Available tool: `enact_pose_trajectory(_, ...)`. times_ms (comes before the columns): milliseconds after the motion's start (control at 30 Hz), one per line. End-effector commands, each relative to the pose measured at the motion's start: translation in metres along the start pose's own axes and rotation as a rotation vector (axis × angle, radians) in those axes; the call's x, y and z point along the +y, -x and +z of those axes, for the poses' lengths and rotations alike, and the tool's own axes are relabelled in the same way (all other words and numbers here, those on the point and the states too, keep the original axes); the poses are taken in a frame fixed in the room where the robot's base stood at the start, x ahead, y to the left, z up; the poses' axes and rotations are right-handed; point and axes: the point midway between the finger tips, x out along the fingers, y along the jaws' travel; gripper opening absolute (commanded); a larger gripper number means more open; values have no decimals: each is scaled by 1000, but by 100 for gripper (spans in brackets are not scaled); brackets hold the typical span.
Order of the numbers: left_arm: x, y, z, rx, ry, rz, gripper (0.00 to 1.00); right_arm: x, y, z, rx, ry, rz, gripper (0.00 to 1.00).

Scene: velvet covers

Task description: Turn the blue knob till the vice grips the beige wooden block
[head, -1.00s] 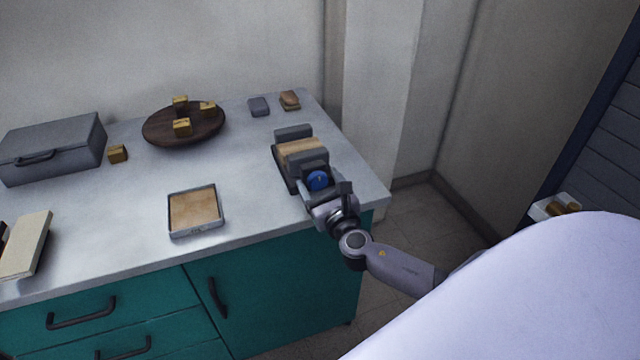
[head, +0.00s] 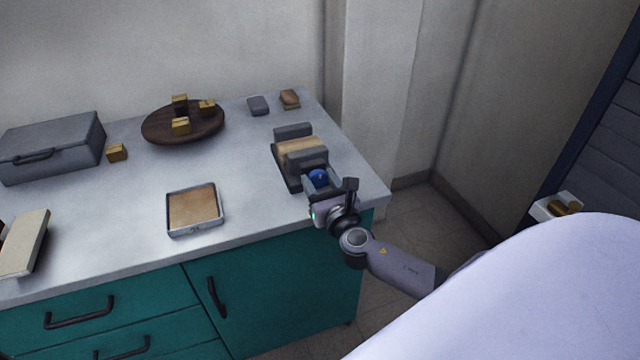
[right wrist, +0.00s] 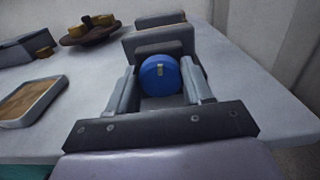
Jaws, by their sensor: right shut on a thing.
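The grey vice (head: 308,158) stands near the right end of the counter. The beige wooden block (head: 298,147) sits between its jaws; I cannot tell whether both jaws touch it. The blue knob (head: 318,178) is on the near face of the vice. My right gripper (head: 320,185) is shut on the knob, with one finger on each side. In the right wrist view the blue knob (right wrist: 160,75) sits between the fingers, with a pale mark near its top middle. The block is mostly hidden there behind the vice. My left gripper is not in view.
A shallow tray (head: 220,212) lies left of the vice. Behind are a dark round plate (head: 152,131) with small wooden cubes, a grey pad (head: 258,106) and a brown block (head: 290,99). A grey case (head: 55,145) stands at the left. The counter between tray and vice is clear.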

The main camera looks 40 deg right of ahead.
Motion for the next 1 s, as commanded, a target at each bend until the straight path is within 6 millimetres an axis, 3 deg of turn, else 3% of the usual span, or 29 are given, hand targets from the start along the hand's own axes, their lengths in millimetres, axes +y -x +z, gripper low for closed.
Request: enact_pose_trajectory(1000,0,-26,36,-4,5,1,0,-3,0,-4,1,-940,0,20)
